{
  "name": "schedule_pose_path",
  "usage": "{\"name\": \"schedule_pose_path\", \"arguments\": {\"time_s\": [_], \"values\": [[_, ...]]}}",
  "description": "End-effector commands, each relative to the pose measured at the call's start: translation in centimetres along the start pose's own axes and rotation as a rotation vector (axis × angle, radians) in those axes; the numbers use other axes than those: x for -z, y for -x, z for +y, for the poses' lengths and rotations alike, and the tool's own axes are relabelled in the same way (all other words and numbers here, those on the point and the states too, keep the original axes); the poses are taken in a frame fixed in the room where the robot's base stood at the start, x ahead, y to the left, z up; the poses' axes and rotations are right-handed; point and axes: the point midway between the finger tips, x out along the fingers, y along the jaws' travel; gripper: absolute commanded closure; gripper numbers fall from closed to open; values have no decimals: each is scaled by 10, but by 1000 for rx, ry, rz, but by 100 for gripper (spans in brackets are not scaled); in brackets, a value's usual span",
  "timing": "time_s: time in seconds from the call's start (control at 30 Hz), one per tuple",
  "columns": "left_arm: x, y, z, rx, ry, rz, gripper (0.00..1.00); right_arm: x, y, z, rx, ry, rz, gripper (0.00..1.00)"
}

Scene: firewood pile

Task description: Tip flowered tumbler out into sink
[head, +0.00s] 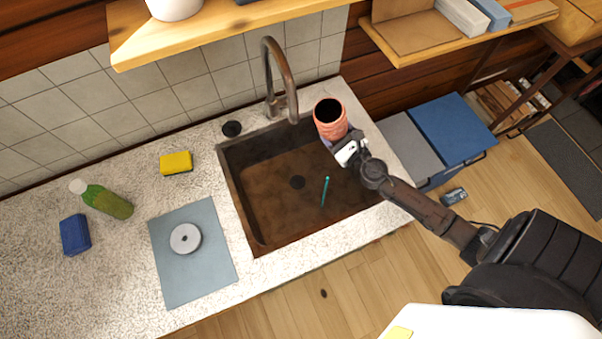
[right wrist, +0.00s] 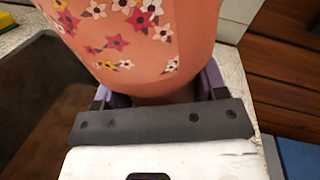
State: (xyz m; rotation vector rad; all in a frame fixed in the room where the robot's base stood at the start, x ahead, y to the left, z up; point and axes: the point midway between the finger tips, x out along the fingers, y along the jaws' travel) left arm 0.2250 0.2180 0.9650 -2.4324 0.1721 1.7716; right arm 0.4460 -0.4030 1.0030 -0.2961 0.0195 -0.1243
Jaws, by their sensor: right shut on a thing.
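The flowered tumbler (head: 330,118) is salmon pink with a dark open mouth, held above the right back part of the sink. In the right wrist view the tumbler (right wrist: 140,40) shows white, red and yellow flowers. My right gripper (head: 345,146) is shut on it, with a purple finger on each side of its lower part in the wrist view. The tumbler is nearly upright, its mouth facing up toward the head camera; what is inside is too dark to tell. The sink (head: 265,205) is a brown basin with a dark drain. My left gripper is not in view.
A teal stick (head: 325,191) lies in the sink. A curved faucet (head: 277,75) stands behind it. On the counter are a yellow sponge (head: 176,163), green bottle (head: 107,201), blue sponge (head: 75,234) and grey mat (head: 190,275) with a round disc (head: 185,238). Bins (head: 450,130) stand right.

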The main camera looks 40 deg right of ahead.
Motion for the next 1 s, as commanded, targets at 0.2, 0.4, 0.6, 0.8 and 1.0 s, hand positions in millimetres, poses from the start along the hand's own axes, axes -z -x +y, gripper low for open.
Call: {"name": "schedule_pose_path", "arguments": {"time_s": [0.2,0.4,0.6,0.8,1.0], "values": [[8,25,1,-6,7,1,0,-31,0,-9,1,-184,-3,70],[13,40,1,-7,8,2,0,-48,0,-14,1,-331,-2,70],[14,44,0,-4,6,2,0,-53,0,-16,0,-396,-2,70],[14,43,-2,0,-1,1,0,-52,0,-16,0,-400,-2,70],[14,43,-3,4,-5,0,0,-52,0,-16,0,-399,-2,70]]}}
